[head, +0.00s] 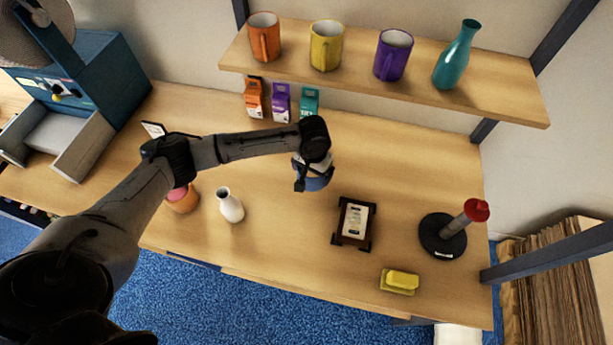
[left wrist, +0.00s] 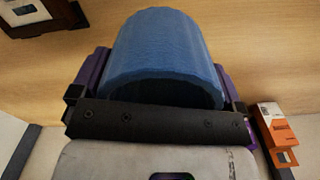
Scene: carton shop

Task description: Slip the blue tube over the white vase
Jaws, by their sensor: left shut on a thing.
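The white vase (head: 230,205) stands upright on the wooden table, left of centre in the head view. My left gripper (head: 314,176) is shut on the blue tube (head: 316,183), to the right of the vase and apart from it. In the left wrist view the blue tube (left wrist: 172,55) fills the space between the fingers of my left gripper (left wrist: 160,95). The gripper hides part of the tube in the head view, and I cannot tell its height above the table. My right gripper is not in view.
A pink-topped pot (head: 182,199) stands just left of the vase. A dark-framed stand (head: 354,222), a yellow block (head: 400,281) and a black-based post (head: 443,236) are to the right. Small cartons (head: 281,102) stand behind, below a shelf (head: 500,98) with mugs and a teal bottle.

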